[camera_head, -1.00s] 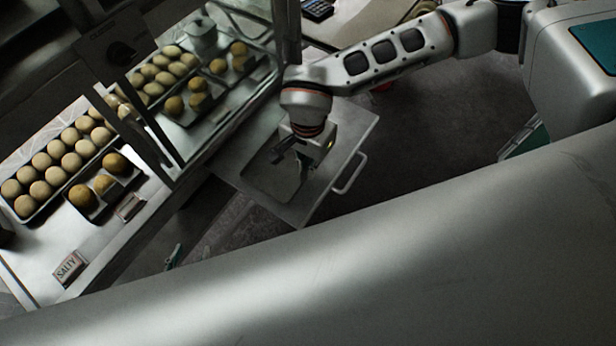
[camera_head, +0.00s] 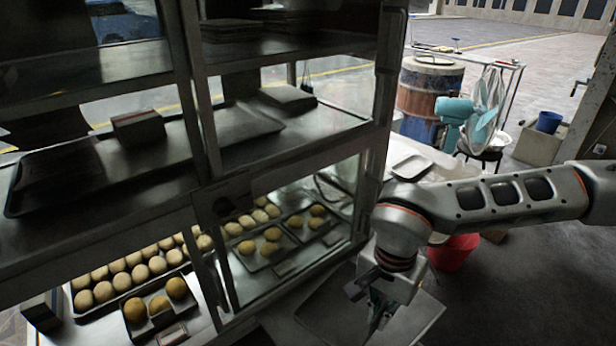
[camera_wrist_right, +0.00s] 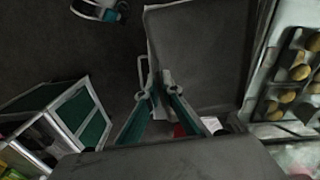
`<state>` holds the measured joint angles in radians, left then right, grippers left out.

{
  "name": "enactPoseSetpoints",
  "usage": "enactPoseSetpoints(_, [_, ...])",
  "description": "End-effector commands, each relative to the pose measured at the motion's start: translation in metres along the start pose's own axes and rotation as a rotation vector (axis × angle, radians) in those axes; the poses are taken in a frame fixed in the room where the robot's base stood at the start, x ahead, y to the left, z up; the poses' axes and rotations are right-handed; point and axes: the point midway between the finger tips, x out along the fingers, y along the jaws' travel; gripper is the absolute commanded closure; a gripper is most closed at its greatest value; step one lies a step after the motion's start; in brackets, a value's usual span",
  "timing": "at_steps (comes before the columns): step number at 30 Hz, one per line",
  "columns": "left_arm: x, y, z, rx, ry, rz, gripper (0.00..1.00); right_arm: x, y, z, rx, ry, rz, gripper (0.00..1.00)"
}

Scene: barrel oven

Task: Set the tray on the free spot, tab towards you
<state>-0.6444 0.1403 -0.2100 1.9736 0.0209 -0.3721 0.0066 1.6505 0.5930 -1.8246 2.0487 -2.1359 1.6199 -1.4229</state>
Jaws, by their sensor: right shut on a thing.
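My right gripper (camera_head: 378,300) points down beside the glass cabinet and is shut; its teal fingers also show in the wrist view (camera_wrist_right: 160,108). It appears to hold the flat grey tray (camera_head: 332,306) by an edge, though the grip is dark and partly hidden. I cannot tell whether tray and worktop touch. The tab cannot be made out. My left gripper is not in view.
Trays of buns (camera_head: 112,308) fill much of the cabinet's lower shelf; a smaller tray (camera_head: 138,334) holds yellow ones. Cabinet posts (camera_head: 385,70) and glass stand left of my arm. A red bucket (camera_head: 455,258) is on the floor beyond my wrist. A barrel (camera_head: 428,90) stands behind.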

Motion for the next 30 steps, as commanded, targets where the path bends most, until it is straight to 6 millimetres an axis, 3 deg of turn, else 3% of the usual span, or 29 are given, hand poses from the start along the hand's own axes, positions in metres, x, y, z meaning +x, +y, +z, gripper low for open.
enactPoseSetpoints(9, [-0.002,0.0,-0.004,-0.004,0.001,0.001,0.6,-0.033,0.026,-0.054,-0.384,0.005,0.001,1.0])
enactPoseSetpoints(15, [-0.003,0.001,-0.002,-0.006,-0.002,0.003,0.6,-0.049,0.042,-0.078,-0.597,0.002,-0.002,1.0])
enactPoseSetpoints(21, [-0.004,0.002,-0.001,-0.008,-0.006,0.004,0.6,-0.057,0.05,-0.088,-0.716,-0.003,-0.006,1.0])
enactPoseSetpoints(30, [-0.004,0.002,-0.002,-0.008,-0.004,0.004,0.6,-0.059,0.052,-0.091,-0.743,-0.003,-0.006,1.0])
